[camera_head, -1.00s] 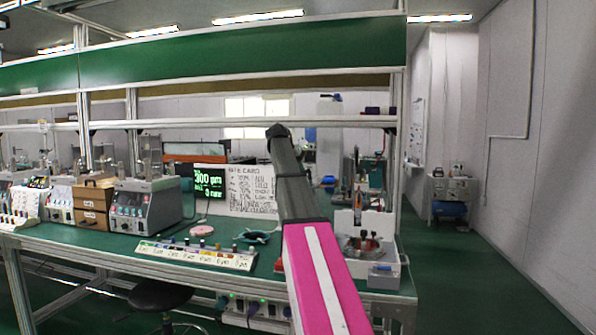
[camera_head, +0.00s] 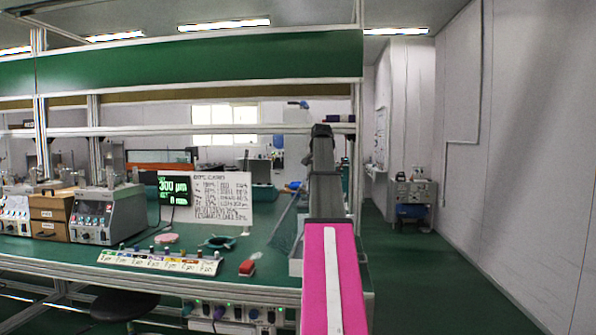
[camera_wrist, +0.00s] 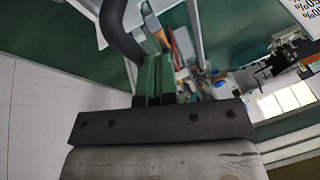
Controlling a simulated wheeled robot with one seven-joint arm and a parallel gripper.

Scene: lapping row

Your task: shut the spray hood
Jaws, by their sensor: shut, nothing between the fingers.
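A see-through slanted panel (camera_head: 286,232) shows just left of my arm in the head view, above a pale grey box-like base (camera_head: 296,266). It looks like part of the spray hood, but my arm covers the rest, so I cannot tell how far open it stands. In the wrist view, my gripper (camera_wrist: 154,62) is shut and empty. A thick dark curved bar (camera_wrist: 120,35) passes close to the left of the fingers; I cannot tell whether it belongs to the hood or whether it touches them. The fingers are hidden in the head view.
A stool (camera_head: 125,305) is in front. The aisle on the right is clear.

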